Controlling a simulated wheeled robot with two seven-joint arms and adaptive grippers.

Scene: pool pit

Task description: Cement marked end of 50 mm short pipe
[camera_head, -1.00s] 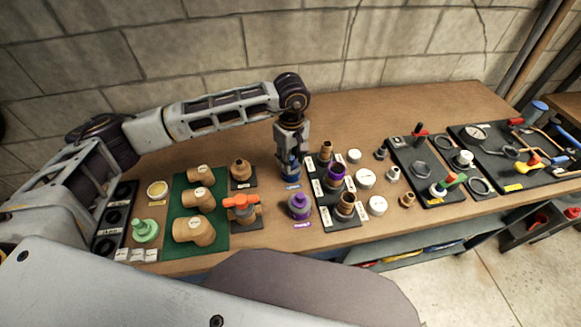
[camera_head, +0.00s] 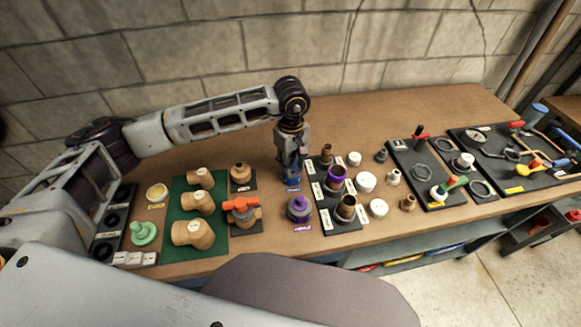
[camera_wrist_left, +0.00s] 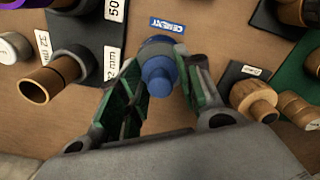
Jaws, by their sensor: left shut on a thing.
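My left gripper (camera_head: 290,172) points down over the blue cement container (camera_head: 292,183). In the left wrist view its fingers (camera_wrist_left: 163,85) are shut on the container's blue top (camera_wrist_left: 158,76), above the CEMENT label (camera_wrist_left: 167,24). The container stands at its spot on the table. The 50 mm short pipe (camera_head: 334,186), brown with a purple band at its upper end, stands upright in the dark rack (camera_head: 327,212), between a smaller and another brown pipe. My right gripper is not in view.
A purple primer container (camera_head: 299,209) stands close in front of the gripper. Fittings on a green mat (camera_head: 179,245) and an orange-handled valve (camera_head: 240,205) are at left. White caps (camera_head: 366,181) and a tool board (camera_head: 408,175) are at right. The table behind is clear.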

